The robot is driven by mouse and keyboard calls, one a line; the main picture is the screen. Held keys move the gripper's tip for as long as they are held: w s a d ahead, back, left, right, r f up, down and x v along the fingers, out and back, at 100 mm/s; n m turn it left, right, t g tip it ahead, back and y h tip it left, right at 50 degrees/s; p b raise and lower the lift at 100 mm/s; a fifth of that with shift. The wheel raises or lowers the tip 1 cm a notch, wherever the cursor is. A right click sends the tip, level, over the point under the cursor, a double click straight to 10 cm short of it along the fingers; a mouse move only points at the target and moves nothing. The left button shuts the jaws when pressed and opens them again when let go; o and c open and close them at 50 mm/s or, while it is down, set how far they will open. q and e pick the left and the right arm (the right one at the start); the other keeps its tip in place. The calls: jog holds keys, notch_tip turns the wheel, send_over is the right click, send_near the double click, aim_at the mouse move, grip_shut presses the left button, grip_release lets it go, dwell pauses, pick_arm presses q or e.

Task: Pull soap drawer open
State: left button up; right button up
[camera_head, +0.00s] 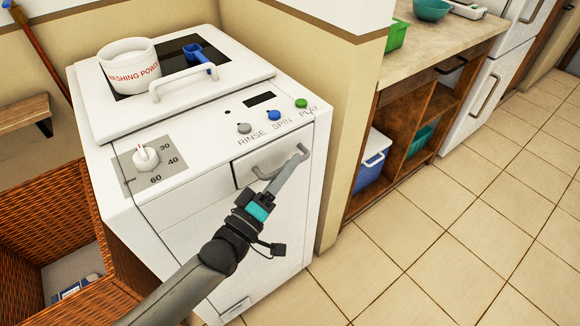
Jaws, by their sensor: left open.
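The white washing machine (170,225) stands in the middle left. Its soap drawer (246,166) is a white panel high on the front, below the buttons, and looks flush with the machine. The drawer has a grey bar handle (268,171). My left gripper (298,158) reaches up from below, its fingers at the right end of the handle and overlapping it in the view. It is open; I cannot tell whether the fingers touch the handle. The fingers hide part of the drawer front. My right gripper is not in view.
A washing powder tub (130,68) and a blue scoop (197,55) sit on the machine's lid. A wicker basket (45,225) stands at left. A wooden shelf unit (425,110) holds a blue cooler (373,160) at right. The tiled floor (450,240) is clear.

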pick_arm(q)
jog(key=shift+w+d+r, duration=0.15)
jog(key=shift+w+d, duration=0.15)
jog(key=shift+w, duration=0.1)
grip_shut()
dwell(1.3)
